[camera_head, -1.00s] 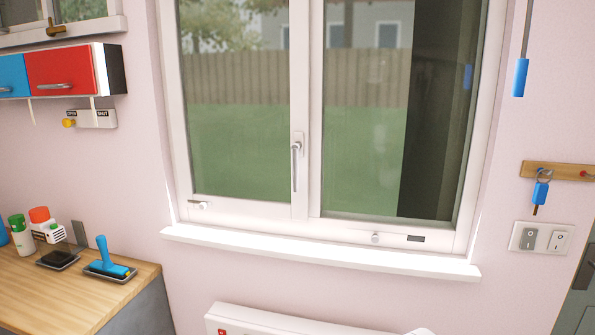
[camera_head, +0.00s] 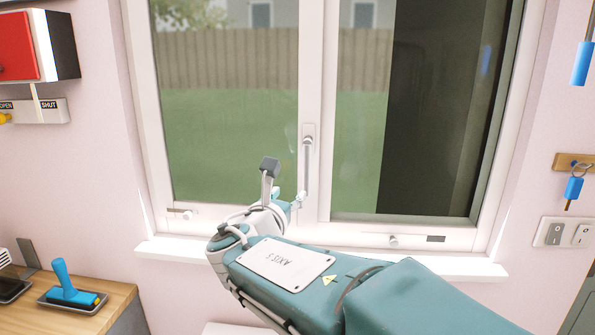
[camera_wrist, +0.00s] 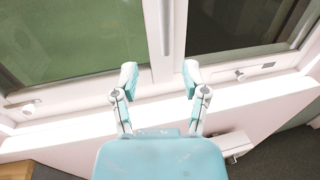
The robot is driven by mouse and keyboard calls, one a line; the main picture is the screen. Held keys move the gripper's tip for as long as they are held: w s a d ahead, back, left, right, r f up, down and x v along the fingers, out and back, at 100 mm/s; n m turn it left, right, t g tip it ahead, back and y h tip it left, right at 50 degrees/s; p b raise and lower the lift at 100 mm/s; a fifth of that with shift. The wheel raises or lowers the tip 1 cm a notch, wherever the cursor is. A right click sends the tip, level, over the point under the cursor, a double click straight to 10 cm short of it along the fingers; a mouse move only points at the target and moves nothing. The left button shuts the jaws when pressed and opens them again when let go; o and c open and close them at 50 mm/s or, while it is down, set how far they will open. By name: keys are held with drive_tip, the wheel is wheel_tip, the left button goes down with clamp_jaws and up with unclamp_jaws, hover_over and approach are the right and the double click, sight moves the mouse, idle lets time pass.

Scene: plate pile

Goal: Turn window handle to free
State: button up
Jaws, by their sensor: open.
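The window handle (camera_head: 306,170) is a slim grey lever on the middle upright of the white window frame, hanging straight down from its mount. In the wrist view the handle (camera_wrist: 165,28) runs down from the top edge, ahead of the gap between my fingers. My gripper (camera_wrist: 160,74) is open and empty, its two teal-tipped fingers apart. The fingertips appear below the handle's lower end, with no contact visible. In the head view my arm covers most of the gripper and part of the sill.
The white window sill (camera_head: 470,268) juts out below the frame. Small knobs (camera_head: 393,241) sit on the lower frame. Light switches (camera_head: 567,234) and a key hook (camera_head: 572,162) are at right.

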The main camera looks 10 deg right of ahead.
sight(305, 176)
drive_tip(key=w+d, duration=0.3)
drive_tip(key=shift+w+d+r, duration=0.1)
drive_tip(key=shift+w+d, duration=0.2)
drive_tip(key=shift+d, duration=0.05)
drive_tip(key=x, duration=0.3)
drive_tip(key=a+x, duration=0.1)
drive_tip(key=x, duration=0.1)
drive_tip(key=shift+w, duration=0.75)
drive_tip(key=shift+d, duration=0.6)
clamp_jaws()
drive_tip(key=shift+a, duration=0.2)
